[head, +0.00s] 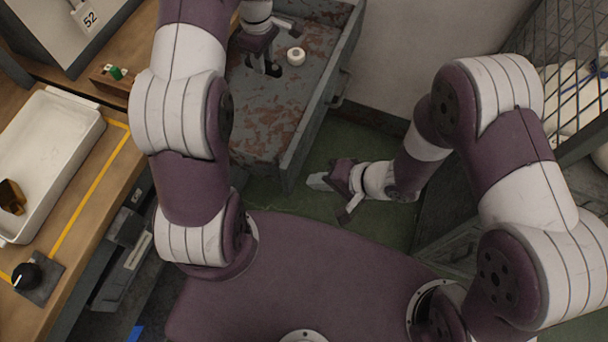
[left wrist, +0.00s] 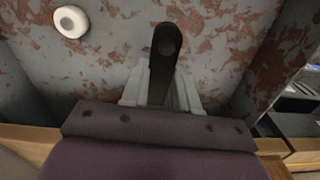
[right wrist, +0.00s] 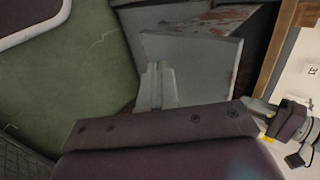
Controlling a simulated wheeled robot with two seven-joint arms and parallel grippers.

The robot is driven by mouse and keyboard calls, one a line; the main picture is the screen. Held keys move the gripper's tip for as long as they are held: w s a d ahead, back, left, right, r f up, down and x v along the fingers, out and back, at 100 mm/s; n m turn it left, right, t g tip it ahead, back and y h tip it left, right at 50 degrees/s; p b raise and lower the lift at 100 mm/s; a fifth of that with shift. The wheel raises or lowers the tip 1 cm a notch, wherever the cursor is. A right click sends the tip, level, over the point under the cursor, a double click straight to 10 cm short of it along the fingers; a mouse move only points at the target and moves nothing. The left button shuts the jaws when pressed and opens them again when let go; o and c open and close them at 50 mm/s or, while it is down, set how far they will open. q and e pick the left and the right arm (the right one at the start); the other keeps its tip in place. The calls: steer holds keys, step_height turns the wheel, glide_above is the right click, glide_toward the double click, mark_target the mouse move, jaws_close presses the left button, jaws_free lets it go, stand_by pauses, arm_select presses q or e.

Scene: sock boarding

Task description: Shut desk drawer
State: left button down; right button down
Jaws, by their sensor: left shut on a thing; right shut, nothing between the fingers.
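The desk drawer (head: 318,100) is pulled out from the desk, its grey inside worn with rust-red patches. My left gripper (head: 264,66) is down inside the drawer, shut on a dark elongated object (left wrist: 165,48) with a rounded end. Its lower part is hidden between the fingers. A white ring-shaped roll (head: 296,56) lies in the drawer beside it and also shows in the left wrist view (left wrist: 71,21). My right gripper (head: 320,183) is shut and empty, near the drawer's near front corner. The right wrist view shows the drawer's grey panel (right wrist: 195,62) behind its fingers.
Green floor (head: 365,135) lies open beyond the drawer front. A wire-mesh cage (head: 565,60) stands on the right.

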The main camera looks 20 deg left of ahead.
arm_select(q)
steer(key=shift+f, duration=0.15)
arm_select(e)
steer(key=shift+w+a+r, duration=0.1)
steer(key=shift+a+r, duration=0.05)
steer(key=shift+a, duration=1.7)
steer(key=shift+a, duration=0.1)
